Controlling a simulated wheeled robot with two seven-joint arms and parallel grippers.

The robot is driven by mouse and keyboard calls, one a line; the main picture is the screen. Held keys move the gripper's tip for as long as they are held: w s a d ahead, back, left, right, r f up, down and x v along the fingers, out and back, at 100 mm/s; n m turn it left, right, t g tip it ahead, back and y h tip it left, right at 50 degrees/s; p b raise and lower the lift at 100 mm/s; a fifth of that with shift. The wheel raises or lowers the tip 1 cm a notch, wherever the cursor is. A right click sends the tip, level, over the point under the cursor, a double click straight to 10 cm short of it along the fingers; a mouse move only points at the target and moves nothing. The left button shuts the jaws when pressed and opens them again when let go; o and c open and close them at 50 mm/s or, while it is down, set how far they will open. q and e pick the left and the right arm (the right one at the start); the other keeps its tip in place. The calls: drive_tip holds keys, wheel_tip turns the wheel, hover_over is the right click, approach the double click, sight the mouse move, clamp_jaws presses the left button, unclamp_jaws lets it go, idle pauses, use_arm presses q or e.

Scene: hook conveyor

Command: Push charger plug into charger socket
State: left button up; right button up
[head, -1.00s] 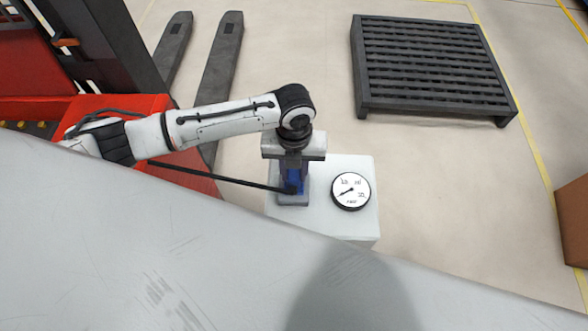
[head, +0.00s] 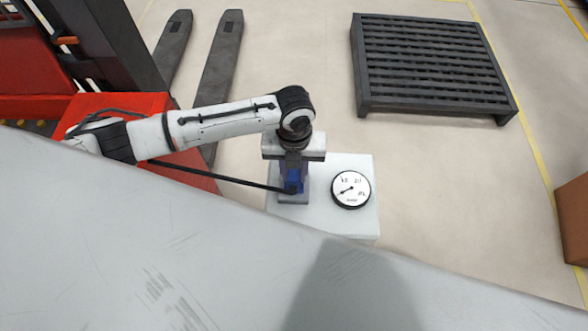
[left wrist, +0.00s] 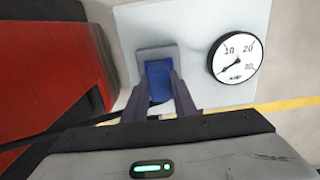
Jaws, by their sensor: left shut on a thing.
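The blue charger plug (head: 293,182) is at the grey charger socket (head: 292,199) on the white charger box (head: 330,220), with a black cable running left from it. My left gripper (head: 293,172) is shut on the plug, directly over the socket. In the left wrist view the blue plug (left wrist: 158,80) sits between the two fingers (left wrist: 162,98), against the grey socket plate (left wrist: 151,52). How deep the plug sits in the socket is hidden by the fingers. My right gripper is not in view.
A round gauge (head: 351,190) is on the white box, right of the socket. A red forklift (head: 150,103) with dark forks (head: 217,75) stands at left. A dark pallet (head: 433,65) lies at the back right, and a brown box (head: 575,222) at the right edge.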

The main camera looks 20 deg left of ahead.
use_arm(q)
drive_tip(key=shift+f, duration=0.1)
drive_tip(key=o, duration=1.1)
drive_tip(key=shift+c, duration=0.2)
wheel_tip(320, 180, up, 10)
drive_tip(key=shift+r+p, duration=0.15)
drive_tip(key=shift+p, duration=0.15)
drive_tip(key=shift+d, duration=0.1)
